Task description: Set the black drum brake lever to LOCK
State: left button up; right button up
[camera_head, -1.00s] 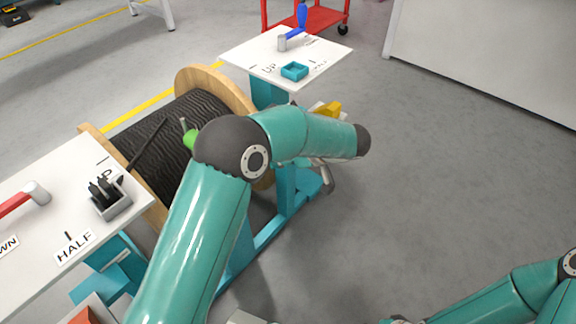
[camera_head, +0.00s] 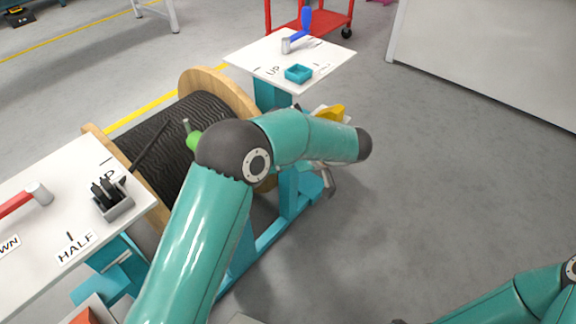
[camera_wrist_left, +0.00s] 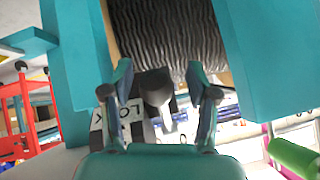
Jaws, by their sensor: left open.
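The black drum (camera_head: 165,140) sits on a wooden-flanged reel in a teal stand, left of centre in the head view; it also shows in the left wrist view (camera_wrist_left: 170,40). In that view a dark grey lever-like part (camera_wrist_left: 156,88) with a pale end lies between the fingers of my left gripper (camera_wrist_left: 160,80). The gripper is open, with a finger on each side of it; contact cannot be told. A white LOCK label (camera_wrist_left: 122,120) is just left of it, partly covered by a finger. In the head view my left arm hides most of this area. My right gripper is out of view.
A white panel (camera_head: 25,235) with a red lever (camera_head: 14,204) and a grey holder (camera_head: 114,206) is at left. Another white panel (camera_head: 250,52) with a blue lever (camera_head: 306,20) and teal tray (camera_head: 298,73) is behind. Open floor lies to the right.

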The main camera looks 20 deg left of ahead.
pick_arm(q)
jog(key=shift+d+r, duration=0.45)
jog(key=v, duration=1)
jog(key=shift+d, duration=0.25)
jog(key=shift+s+r, duration=0.1)
jog(key=shift+r, duration=0.05)
jog(key=s+f+m+g+h, duration=0.1)
jog(key=s+f+m+h, duration=0.2)
jog(key=f, duration=0.5)
jog(key=s+d+f+m+g+h, duration=0.1)
jog(key=s+f+m+h, duration=0.1)
jog(key=s+f, duration=0.35)
jog(key=s+f+m+g+h, duration=0.1)
jog(key=f+m+h, duration=0.2)
jog(key=f, duration=0.6)
jog(key=s+f+m+t+h+p, duration=0.2)
jog(key=s+f+h, duration=0.45)
jog(key=s, duration=0.85)
notch_tip(320, 180, up, 36)
jog(key=y+p, duration=0.1)
jog(key=p, duration=3.6)
jog(key=shift+s+a+r+p, duration=0.2)
jog(key=shift+a+p, duration=0.15)
jog(key=shift+a, duration=0.05)
